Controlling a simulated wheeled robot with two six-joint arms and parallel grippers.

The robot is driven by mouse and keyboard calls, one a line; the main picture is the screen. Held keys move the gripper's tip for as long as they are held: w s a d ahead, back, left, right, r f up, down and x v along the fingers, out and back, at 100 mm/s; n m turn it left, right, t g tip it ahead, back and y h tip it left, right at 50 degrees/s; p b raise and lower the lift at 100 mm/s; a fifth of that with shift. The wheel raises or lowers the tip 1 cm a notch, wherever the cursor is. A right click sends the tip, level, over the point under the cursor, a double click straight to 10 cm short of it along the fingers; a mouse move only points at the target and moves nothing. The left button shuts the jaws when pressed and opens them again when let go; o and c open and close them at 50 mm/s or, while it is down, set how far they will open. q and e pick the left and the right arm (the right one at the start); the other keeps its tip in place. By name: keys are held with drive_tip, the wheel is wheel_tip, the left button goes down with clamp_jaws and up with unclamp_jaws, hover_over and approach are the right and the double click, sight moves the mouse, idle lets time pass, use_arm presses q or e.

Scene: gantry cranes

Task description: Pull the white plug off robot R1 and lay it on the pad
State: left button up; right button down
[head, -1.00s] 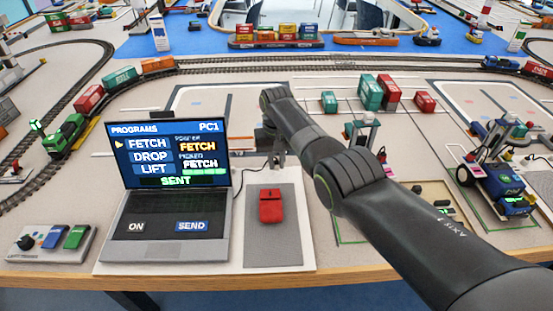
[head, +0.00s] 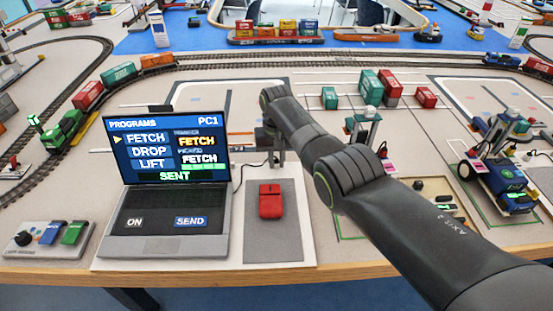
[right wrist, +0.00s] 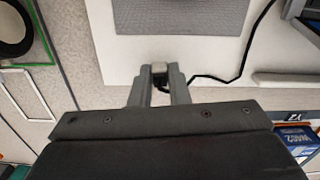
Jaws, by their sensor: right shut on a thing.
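My right gripper (head: 277,160) is at the far edge of the white board, just behind the grey pad (head: 288,235). The grey pad (right wrist: 180,15) also shows there, beyond the fingertips. A red mouse-like block (head: 270,200) lies on the pad. I cannot tell which machine is R1. My left gripper is out of view.
An open laptop (head: 165,237) stands left of the pad, with a control box (head: 50,240) farther left. Small wheeled cranes (head: 505,180) stand at the right. Containers (head: 370,87) and train tracks lie behind. The near part of the pad is clear.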

drive_tip(key=shift+f+b, duration=0.35)
drive_tip(key=shift+f, duration=0.1)
idle(0.3)
drive_tip(key=c, duration=1.3)
unclamp_jaws()
